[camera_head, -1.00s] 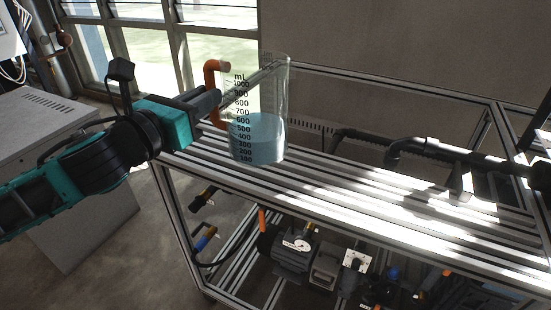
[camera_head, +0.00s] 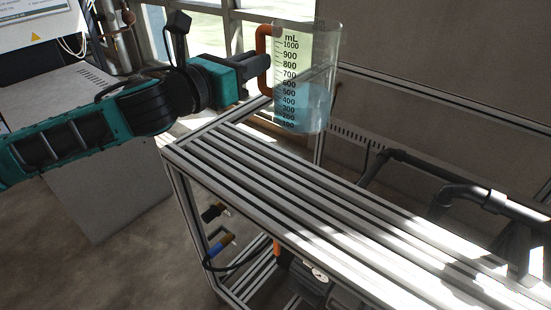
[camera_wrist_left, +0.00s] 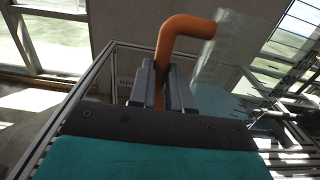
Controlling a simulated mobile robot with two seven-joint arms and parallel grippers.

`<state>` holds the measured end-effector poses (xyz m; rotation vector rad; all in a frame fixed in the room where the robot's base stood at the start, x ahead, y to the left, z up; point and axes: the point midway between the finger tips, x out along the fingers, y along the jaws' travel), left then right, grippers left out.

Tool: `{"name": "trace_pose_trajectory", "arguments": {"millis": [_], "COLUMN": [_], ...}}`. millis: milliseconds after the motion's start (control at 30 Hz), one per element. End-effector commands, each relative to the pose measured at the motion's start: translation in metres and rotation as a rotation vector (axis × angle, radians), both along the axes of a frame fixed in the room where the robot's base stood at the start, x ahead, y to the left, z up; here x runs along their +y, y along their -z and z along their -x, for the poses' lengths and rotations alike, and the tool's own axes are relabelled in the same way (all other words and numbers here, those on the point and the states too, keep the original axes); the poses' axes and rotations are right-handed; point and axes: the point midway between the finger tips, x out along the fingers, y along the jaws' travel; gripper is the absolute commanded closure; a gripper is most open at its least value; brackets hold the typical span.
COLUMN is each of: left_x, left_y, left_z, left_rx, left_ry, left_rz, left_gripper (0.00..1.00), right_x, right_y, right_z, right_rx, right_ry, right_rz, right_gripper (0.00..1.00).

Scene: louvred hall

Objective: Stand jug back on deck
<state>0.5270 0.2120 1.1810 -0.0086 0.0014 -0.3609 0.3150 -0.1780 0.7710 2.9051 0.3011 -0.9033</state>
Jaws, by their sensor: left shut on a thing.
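The clear jug (camera_head: 308,60), with a black mL scale, bluish liquid and an orange handle (camera_head: 263,42), is close to upright. Its base shows above the slatted deck (camera_head: 330,192) in the head view, with no visible contact. My left gripper (camera_head: 256,68) is shut on the handle, left of the jug's body. In the left wrist view the orange handle (camera_wrist_left: 185,28) runs down between the fingers (camera_wrist_left: 160,82), and the see-through jug wall (camera_wrist_left: 232,55) is to the right. My right gripper is out of view.
The deck slats are bare near the jug. Dark pipes (camera_head: 455,190) run along the deck's right side. A metal frame rail (camera_head: 440,100) stands behind. A grey cabinet (camera_head: 105,185) is at left, and equipment (camera_head: 312,278) sits on the lower shelf.

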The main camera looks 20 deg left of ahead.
Motion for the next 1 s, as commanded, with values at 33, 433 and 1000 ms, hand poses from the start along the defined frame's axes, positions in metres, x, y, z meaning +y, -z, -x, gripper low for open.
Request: {"name": "trace_pose_trajectory", "arguments": {"millis": [33,433,1000], "left_x": [-0.001,-0.001,0.000], "left_y": [0.021,0.117,0.172], "left_z": [0.000,0.000,0.000], "left_rx": [0.005,0.001,-0.002], "left_ry": [0.002,0.001,0.000], "left_rz": [0.004,0.006,0.004], "left_gripper": [1.00,1.00,1.00], "right_x": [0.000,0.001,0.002], "right_y": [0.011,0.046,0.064], "right_z": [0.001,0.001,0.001], "right_rx": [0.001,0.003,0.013], "right_ry": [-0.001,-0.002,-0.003], "right_rz": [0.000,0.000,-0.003], "right_gripper": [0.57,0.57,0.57]}}
